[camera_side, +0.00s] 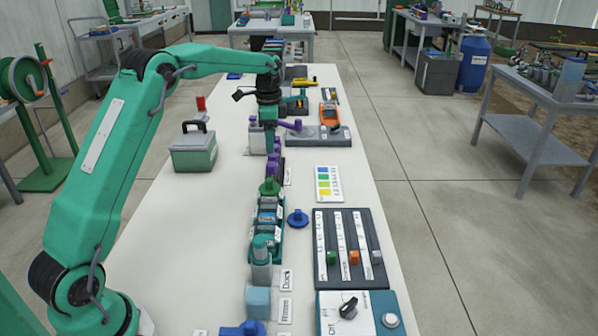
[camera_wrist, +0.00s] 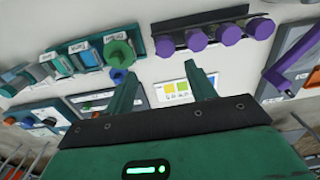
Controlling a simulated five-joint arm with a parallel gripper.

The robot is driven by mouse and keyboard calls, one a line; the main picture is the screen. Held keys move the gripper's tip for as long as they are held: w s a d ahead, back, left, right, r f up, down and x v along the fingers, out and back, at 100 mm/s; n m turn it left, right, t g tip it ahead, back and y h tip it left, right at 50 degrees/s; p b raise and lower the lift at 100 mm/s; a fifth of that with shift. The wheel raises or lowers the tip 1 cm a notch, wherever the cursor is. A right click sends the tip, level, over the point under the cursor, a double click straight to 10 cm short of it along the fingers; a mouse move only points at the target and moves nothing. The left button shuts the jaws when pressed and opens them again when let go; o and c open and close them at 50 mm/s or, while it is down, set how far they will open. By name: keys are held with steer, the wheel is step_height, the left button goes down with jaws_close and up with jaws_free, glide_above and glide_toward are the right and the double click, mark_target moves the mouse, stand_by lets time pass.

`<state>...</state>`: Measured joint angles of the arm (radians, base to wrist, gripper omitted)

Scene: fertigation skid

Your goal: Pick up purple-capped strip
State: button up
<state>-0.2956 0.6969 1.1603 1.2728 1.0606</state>
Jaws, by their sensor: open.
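Several round purple caps (camera_wrist: 229,34) sit in a row on a dark rail (camera_wrist: 190,22) at the upper right of the wrist view. In the side view the purple caps (camera_side: 274,167) show below my gripper, partly hidden; I cannot tell which single strip is the task's. My gripper (camera_wrist: 160,67) is open, with its two green fingers apart and nothing between them. The caps lie beyond and right of the fingertips in the wrist view. In the side view my gripper (camera_side: 268,122) hangs over the row of parts on the white bench.
A colour chart card (camera_wrist: 178,93) lies below the fingers. A green-knobbed module row (camera_wrist: 70,60) is at left, with a blue knob (camera_side: 297,218) beside it. A purple lever (camera_side: 289,125) stands close to my gripper. A slider panel (camera_side: 348,255) and green-grey case (camera_side: 194,150) flank the row.

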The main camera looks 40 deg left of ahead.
mark_target(272, 164)
steer(key=shift+w+a+f, duration=0.25)
steer(key=shift+a+f, duration=0.05)
steer(key=shift+f, duration=1.5)
steer(key=shift+a+f, duration=0.15)
steer(key=shift+f, duration=2.55)
steer(key=shift+r, duration=0.1)
steer(key=shift+w, duration=0.1)
steer(key=c, duration=1)
